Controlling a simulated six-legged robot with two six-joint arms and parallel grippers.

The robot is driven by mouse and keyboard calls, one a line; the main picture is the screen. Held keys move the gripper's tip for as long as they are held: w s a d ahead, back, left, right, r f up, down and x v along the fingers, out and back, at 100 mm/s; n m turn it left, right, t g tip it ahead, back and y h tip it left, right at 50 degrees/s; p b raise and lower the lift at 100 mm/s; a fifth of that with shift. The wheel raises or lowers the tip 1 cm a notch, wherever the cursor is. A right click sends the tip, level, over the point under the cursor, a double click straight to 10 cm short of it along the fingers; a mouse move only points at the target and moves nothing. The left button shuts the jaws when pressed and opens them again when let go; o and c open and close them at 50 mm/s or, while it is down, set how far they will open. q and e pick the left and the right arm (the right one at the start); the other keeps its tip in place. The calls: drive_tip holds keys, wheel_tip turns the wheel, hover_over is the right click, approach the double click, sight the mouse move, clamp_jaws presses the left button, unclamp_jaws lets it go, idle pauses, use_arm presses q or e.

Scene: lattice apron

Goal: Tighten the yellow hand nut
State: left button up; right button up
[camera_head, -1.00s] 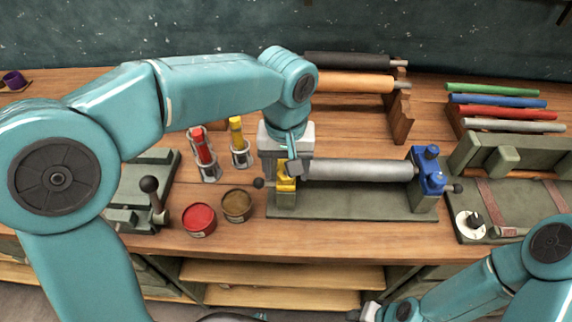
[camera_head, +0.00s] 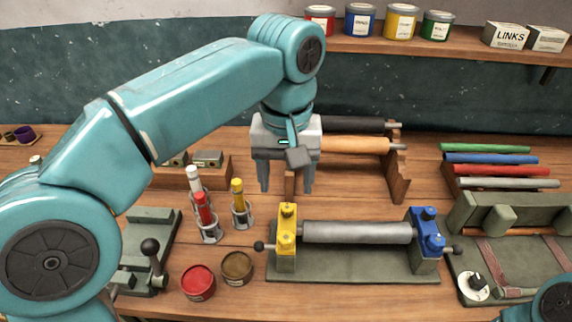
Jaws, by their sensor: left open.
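The yellow hand nut (camera_head: 288,210) sits on top of the yellow end block (camera_head: 287,243) at the left end of the roller stand. A grey roller (camera_head: 357,232) lies between this block and the blue end block (camera_head: 427,240). My left gripper (camera_head: 287,187) is in the head view above and seemingly behind the yellow nut, pointing down. Its two fingers are apart with nothing held between them. The nut shows clear of the fingers. My right gripper is out of view; only a bit of that arm shows at the lower right corner.
Red (camera_head: 204,214) and yellow (camera_head: 239,204) tubes stand in holders left of the stand. Open red (camera_head: 198,282) and brown (camera_head: 237,268) tins sit in front. A rack with black and orange rollers (camera_head: 356,145) is behind. A green press bed (camera_head: 520,255) stands at right.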

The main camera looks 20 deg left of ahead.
use_arm(q)
drive_tip(key=shift+r, duration=0.65)
